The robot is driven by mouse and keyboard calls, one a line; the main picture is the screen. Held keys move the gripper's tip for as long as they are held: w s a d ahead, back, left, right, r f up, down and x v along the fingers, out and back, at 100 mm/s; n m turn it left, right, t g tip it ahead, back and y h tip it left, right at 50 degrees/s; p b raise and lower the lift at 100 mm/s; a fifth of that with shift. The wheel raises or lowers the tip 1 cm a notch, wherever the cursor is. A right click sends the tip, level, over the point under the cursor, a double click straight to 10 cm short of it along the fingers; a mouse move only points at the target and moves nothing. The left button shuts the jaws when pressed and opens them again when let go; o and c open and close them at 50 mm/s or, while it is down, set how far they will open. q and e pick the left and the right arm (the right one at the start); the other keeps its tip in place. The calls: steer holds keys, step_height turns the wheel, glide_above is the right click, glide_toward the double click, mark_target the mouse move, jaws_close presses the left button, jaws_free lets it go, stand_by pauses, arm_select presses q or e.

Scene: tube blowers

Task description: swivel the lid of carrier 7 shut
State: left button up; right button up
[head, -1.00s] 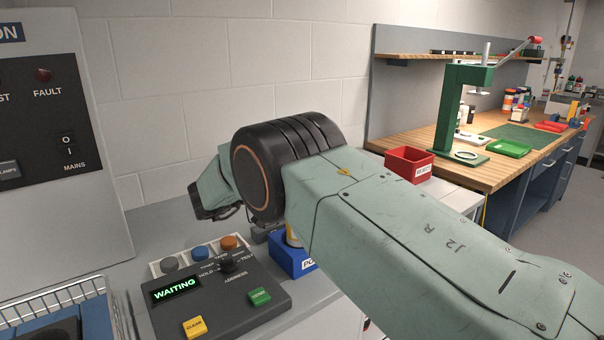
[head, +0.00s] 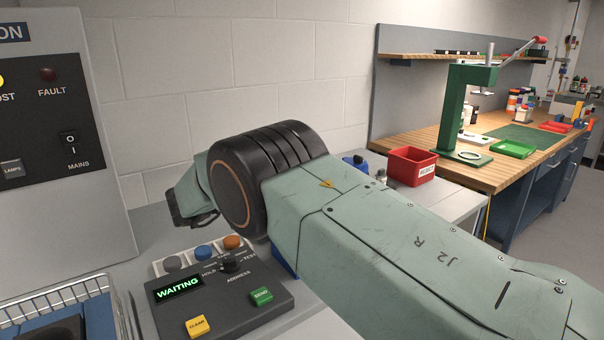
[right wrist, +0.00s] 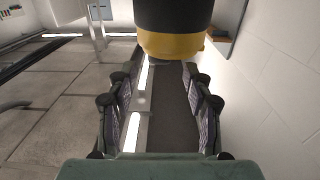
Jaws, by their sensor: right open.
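In the right wrist view a dark cylinder with a yellow end band (right wrist: 172,45) stands at the top, just beyond my fingertips. It may be the carrier with its lid, but no number shows. My right gripper (right wrist: 157,76) is open, with nothing between its fingers, and the cylinder's yellow end is a little past the tips. Whether they touch cannot be told. In the head view my right arm crosses the middle and hides its gripper and the place behind it; no carrier can be made out there. My left gripper is not in view.
A control box reading WAITING (head: 222,297) sits on the bench below my arm. A wire basket (head: 62,300) is at the lower left, a grey panel (head: 60,215) behind it. A red bin (head: 412,167) and a green press (head: 466,110) stand at right. A white wall is close behind.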

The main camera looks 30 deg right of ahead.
steer(key=a, duration=0.7)
steer(key=shift+s+a, duration=0.15)
steer(key=shift+s, duration=0.1)
